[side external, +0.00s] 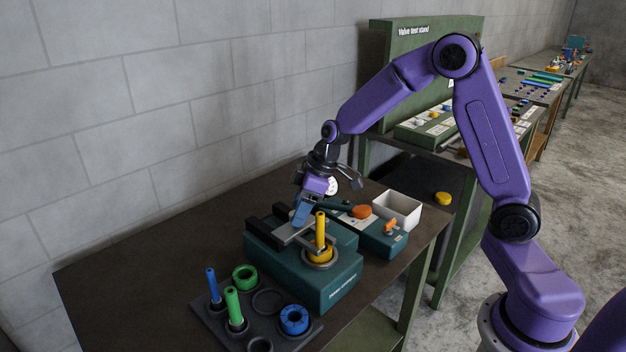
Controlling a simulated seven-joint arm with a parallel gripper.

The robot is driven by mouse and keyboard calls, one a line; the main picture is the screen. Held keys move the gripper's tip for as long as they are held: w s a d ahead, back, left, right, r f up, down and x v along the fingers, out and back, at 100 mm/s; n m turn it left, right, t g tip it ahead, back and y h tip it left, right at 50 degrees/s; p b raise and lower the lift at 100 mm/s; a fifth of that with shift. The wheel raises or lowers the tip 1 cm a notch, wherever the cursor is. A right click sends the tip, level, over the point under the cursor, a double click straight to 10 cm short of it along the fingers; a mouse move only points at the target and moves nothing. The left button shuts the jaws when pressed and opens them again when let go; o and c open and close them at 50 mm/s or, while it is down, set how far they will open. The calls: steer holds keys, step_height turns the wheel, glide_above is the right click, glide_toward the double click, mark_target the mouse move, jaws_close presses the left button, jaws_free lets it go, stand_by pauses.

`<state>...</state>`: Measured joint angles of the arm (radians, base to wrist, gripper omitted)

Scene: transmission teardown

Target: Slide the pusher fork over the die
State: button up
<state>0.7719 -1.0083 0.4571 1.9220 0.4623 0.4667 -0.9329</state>
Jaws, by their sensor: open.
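A teal press block (335,290) stands on the dark bench. A yellow upright pin (320,232) rises from a yellow base inside a grey ring (319,264) on its top; this looks like the die. A flat grey plate (287,233), which seems to be the pusher fork, lies on the block behind and left of the pin, near black rails. Whether it touches the die is unclear. My gripper (301,216) points down at the plate's rear end, its blue fingers open. Whether they touch the plate is hidden.
In front, a dark tray (215,318) holds blue and green pins and rings. Right of the block are a teal box (384,243) with an orange knob and a white bin (398,208). The bench is bare at left. A green test stand (425,40) stands behind.

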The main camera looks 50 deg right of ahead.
steer(key=v, duration=1.6)
steer(key=shift+r, duration=0.3)
steer(key=shift+s, duration=0.15)
steer(key=s+a+f+n+g+h, duration=0.15)
steer(key=s+a, duration=0.25)
steer(key=s, duration=0.4)
steer(key=s+a+f+g+y, duration=0.1)
steer(key=s+a+f, duration=0.25)
steer(key=s, duration=0.35)
steer(key=s+d+f+n+h, duration=0.2)
steer(key=s+f, duration=0.2)
steer(key=s, duration=0.9)
steer(key=shift+s+f, duration=0.2)
steer(key=shift+s, duration=0.1)
steer(key=shift+d+g, duration=0.1)
steer(key=shift+g, duration=0.15)
